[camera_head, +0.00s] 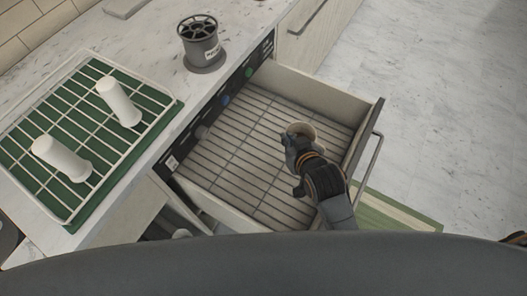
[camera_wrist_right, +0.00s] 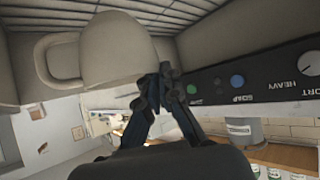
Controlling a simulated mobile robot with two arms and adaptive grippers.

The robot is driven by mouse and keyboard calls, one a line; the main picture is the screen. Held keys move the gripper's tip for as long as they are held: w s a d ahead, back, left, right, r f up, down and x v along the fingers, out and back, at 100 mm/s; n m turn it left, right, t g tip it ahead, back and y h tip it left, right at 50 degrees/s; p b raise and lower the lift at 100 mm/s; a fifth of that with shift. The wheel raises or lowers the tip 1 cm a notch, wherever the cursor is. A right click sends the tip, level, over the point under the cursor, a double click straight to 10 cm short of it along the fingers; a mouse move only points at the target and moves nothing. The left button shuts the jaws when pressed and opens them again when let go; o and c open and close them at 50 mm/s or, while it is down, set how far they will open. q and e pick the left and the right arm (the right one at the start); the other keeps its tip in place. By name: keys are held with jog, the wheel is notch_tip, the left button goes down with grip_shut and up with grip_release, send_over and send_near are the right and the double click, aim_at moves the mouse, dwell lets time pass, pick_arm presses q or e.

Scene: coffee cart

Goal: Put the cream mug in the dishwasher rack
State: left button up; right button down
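The cream mug (camera_head: 302,129) is over the right-hand part of the dishwasher rack (camera_head: 233,150), a wire grid in a pulled-out drawer. In the right wrist view the mug (camera_wrist_right: 112,45) fills the upper left, with its handle (camera_wrist_right: 58,60) pointing left. The wire rack (camera_wrist_right: 190,14) shows along the top edge. My right gripper (camera_head: 293,146) is at the mug's near left side. In the right wrist view its fingertips (camera_wrist_right: 165,72) come together at the mug's rim and appear to pinch the wall. I cannot tell whether the mug touches the wires. My left gripper is not in view.
The drawer front (camera_head: 362,140) with its bar handle bounds the rack on the right. A control panel (camera_head: 228,98) runs along its left side. On the counter stand a dark grey canister (camera_head: 201,46) and a white wire rack (camera_head: 72,82) with two white cups. The rack around the mug is clear.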

jog(key=s+a+r, duration=0.2)
jog(key=s+r, duration=0.1)
jog(key=s, duration=0.7)
jog(key=w+d+f, duration=0.1)
jog(key=w+f, duration=0.1)
jog(key=w, duration=0.2)
jog(key=w+d+f+b, duration=0.1)
jog(key=w+f, duration=0.2)
jog(key=w, duration=0.1)
jog(key=w+f, duration=0.3)
jog(key=w, duration=0.1)
jog(key=shift+d, duration=0.4)
jog(key=shift+w+d+f, duration=0.1)
jog(key=shift+w+f, duration=0.25)
jog(key=shift+f, duration=0.1)
notch_tip(320, 180, down, 3)
jog(key=shift+w+f+b, duration=0.15)
jog(key=shift+f+b, duration=0.05)
jog(key=shift+b, duration=0.3)
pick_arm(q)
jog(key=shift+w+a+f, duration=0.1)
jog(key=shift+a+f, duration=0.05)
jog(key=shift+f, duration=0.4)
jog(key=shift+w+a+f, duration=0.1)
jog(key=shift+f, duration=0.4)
